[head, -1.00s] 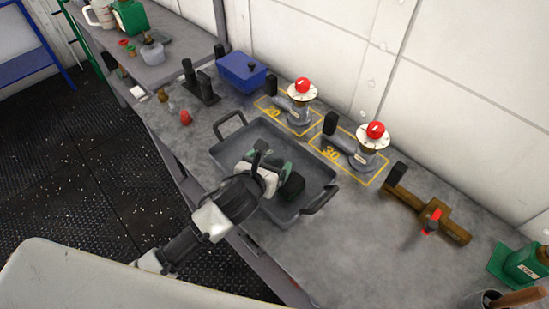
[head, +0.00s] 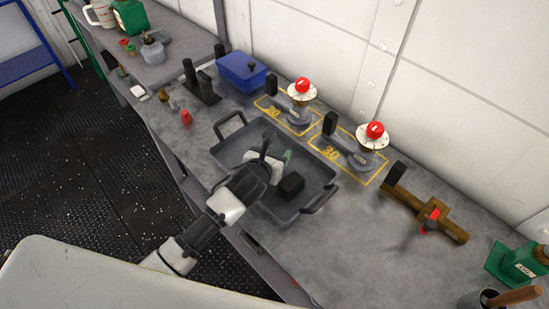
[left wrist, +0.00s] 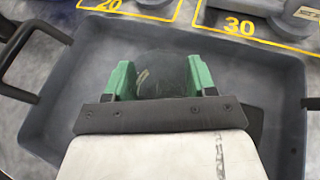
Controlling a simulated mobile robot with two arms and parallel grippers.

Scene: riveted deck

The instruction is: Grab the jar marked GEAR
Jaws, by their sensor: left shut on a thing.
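My left gripper (left wrist: 160,80) is inside the grey tray, its green fingers either side of a dark, rounded, glassy-looking thing (left wrist: 162,72). It is shut on this thing, which the wrist partly hides; I see no label on it. In the head view my left gripper (head: 270,165) is over the middle of the tray (head: 228,155). A small jar with a grey lid (head: 152,52) stands on the far bench. I cannot read GEAR on anything. My right gripper is not in view.
A black block (head: 291,185) lies in the tray near the gripper. Two red-topped valves (head: 301,100) (head: 371,148) stand behind it on yellow-marked spots. A blue box (head: 241,72) is at the back, and a brass valve (head: 428,213) is to the right.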

